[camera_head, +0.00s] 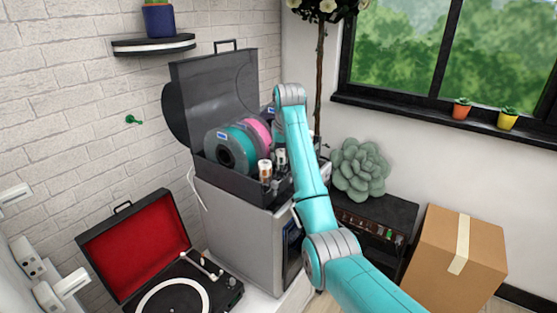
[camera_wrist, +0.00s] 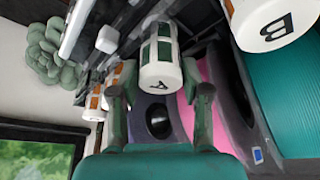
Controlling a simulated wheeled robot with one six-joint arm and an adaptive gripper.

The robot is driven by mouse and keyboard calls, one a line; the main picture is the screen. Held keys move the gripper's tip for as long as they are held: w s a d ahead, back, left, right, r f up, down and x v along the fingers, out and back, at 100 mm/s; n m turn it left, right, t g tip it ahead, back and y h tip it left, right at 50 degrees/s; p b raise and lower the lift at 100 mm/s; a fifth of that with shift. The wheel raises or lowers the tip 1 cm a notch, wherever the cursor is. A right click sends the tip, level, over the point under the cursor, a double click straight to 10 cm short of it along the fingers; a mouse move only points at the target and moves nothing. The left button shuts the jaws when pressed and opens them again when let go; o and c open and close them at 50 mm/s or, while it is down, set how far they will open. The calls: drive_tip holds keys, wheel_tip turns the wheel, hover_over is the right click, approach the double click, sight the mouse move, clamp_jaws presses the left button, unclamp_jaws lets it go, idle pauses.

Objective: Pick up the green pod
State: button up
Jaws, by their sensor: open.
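The green pod (camera_wrist: 162,52) is a white cylinder with green panels and a letter A on its end face. It shows at the top middle of the wrist view. My gripper (camera_wrist: 161,92) is open, with one finger on each side of the pod's lettered end in that view. I see no clear grip, and I cannot tell how far the pod reaches between the fingers. In the head view my arm covers the gripper, and I cannot make out the pod's colour among the small pods by the spools.
A pod marked B (camera_wrist: 268,22) and several orange-banded pods (camera_wrist: 95,103) are close by. Grey, teal (camera_head: 240,140) and pink spools stand in the open dark case (camera_head: 222,173) on a grey cabinet. A turntable (camera_head: 180,285) and cardboard box (camera_head: 455,255) stand lower down.

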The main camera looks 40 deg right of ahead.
drive_tip(key=c, duration=0.8)
